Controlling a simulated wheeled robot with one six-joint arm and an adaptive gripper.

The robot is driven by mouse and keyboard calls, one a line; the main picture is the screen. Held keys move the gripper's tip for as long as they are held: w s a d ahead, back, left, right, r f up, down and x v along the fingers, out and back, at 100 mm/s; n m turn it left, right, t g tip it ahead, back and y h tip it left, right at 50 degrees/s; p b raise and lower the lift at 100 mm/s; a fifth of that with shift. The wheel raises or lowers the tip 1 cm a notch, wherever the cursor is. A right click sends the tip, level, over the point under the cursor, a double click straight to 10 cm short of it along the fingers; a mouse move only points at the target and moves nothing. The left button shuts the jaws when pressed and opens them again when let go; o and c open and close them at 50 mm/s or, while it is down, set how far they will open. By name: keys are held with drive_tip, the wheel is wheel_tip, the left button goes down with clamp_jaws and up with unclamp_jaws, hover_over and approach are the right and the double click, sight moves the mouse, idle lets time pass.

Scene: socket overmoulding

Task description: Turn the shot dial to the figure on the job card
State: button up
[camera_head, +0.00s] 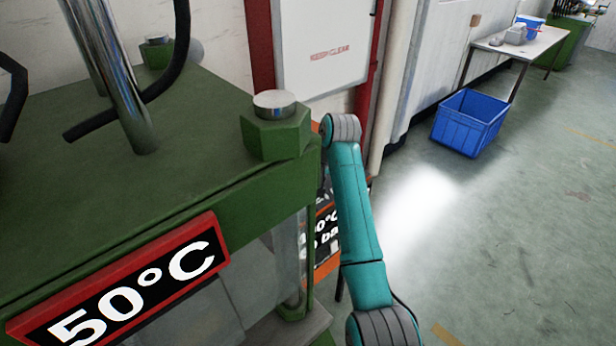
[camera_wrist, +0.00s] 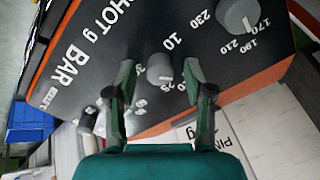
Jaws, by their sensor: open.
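In the wrist view, a grey round dial (camera_wrist: 160,68) stands on the black, orange-edged panel (camera_wrist: 75,85). It lies below the lettering "HOT g", with a 10 printed just above it, and appears to be the shot dial. My gripper (camera_wrist: 159,73) is open, its two fingers either side of this dial with gaps showing. A light mark shows on the dial's lower side, but I cannot read its setting. A white sheet with partly visible print (camera_wrist: 205,130) lies below the panel; I cannot tell whether it is the job card. The head view does not show my gripper.
A larger dial (camera_wrist: 237,16) with 170 to 230 marked around it is at upper right, and a smaller dial (camera_wrist: 88,120) at lower left. In the head view, a green machine (camera_head: 215,110) fills the left; a blue crate (camera_head: 470,120) stands on open floor.

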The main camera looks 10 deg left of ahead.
clamp_jaws()
drive_tip(key=shift+n, duration=0.3)
drive_tip(key=n, duration=0.3)
drive_tip(key=shift+n, duration=2.2)
unclamp_jaws()
